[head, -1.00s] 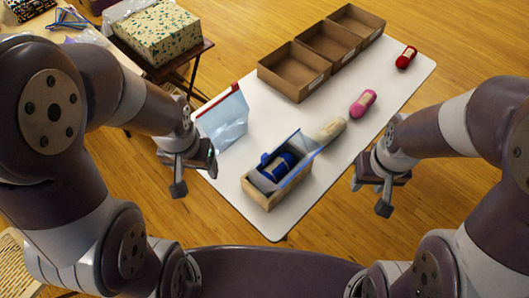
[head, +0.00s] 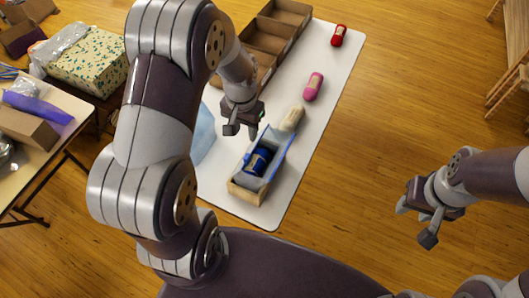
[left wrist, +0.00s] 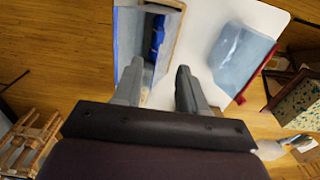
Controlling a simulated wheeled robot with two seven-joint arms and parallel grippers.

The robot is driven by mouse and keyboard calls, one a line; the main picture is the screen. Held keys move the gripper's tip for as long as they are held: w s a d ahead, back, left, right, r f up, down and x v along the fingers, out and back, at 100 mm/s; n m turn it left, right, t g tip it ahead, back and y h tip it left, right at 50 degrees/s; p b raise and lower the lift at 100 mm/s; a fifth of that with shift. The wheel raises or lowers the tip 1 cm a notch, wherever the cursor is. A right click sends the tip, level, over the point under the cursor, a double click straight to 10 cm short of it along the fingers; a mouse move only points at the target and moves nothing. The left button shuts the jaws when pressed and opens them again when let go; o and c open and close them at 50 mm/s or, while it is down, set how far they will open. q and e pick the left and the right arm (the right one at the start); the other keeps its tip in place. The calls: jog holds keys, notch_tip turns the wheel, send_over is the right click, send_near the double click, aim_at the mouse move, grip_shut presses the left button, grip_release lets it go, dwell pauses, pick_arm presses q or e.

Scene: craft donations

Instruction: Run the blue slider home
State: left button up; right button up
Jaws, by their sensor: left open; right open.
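A clear zip bag with a blue top edge (head: 284,152) stands open in a small wooden box (head: 243,191) on the white table. A blue yarn skein (head: 258,161) lies inside it. I cannot make out the blue slider for certain. My left gripper (head: 243,130) is open and empty, above the table by the box's far left end. In the left wrist view the bag (left wrist: 130,35) and blue yarn (left wrist: 158,33) show ahead of the open fingers (left wrist: 160,72). My right gripper (head: 416,224) is open and empty, off to the right of the table over the floor.
A flat bag with a red edge lies beside the box, seen in the left wrist view (left wrist: 241,58). Beige (head: 293,117), pink (head: 313,86) and red (head: 339,35) skeins line the table's right side. Cardboard trays (head: 268,36) stand at the back left.

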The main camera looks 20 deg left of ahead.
aim_at(247, 156)
pick_arm(q)
notch_tip(247, 156, down, 12)
jog(key=p, duration=0.2)
jog(key=shift+a+r+p, duration=0.1)
jog(key=shift+r+p, duration=0.05)
jog(key=shift+p, duration=0.25)
jog(key=shift+f, duration=0.55)
grip_shut()
